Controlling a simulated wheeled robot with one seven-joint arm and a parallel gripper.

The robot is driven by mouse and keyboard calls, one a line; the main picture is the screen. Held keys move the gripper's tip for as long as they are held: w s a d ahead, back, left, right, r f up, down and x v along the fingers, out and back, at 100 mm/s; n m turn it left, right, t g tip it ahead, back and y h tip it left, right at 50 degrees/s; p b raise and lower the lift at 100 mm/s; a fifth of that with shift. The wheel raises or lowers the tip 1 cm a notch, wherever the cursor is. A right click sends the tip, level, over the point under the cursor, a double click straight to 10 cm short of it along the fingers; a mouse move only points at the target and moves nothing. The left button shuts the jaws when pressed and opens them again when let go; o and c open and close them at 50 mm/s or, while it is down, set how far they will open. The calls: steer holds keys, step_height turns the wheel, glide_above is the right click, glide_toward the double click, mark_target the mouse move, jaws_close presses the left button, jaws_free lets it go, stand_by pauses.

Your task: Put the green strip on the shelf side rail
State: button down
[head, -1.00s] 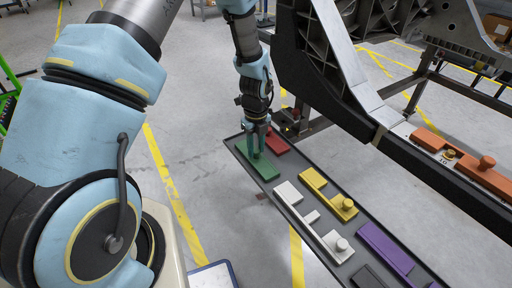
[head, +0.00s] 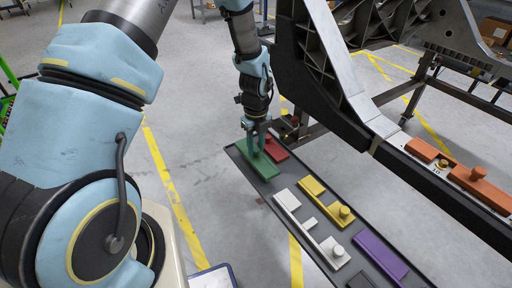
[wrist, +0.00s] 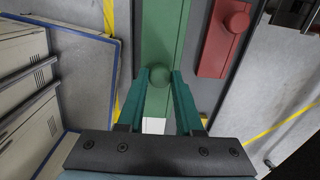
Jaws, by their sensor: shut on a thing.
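The green strip (head: 258,166) is at the far left end of the dark tray (head: 232,152), beside a red strip. In the wrist view the green strip (wrist: 163,30) runs away from my gripper (wrist: 158,78), with its round green knob between the two fingertips. My gripper (head: 255,142) is shut on this knob from above. The strip looks slightly raised off the tray, though the gap is hard to see. The dark side rail (head: 452,196) of the large frame runs along the right, carrying orange strips (head: 483,187) on its top.
The red strip (head: 276,150) lies close to the green one; its knob shows in the wrist view (wrist: 236,22). White (head: 300,213), yellow (head: 313,187) and purple (head: 380,254) strips lie farther along the tray. The frame's upright (head: 335,70) stands just right of my gripper.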

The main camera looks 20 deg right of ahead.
step_height(320, 180, up, 5)
steer(key=p, duration=0.3)
steer(key=shift+f, duration=0.1)
steer(key=shift+w, duration=0.1)
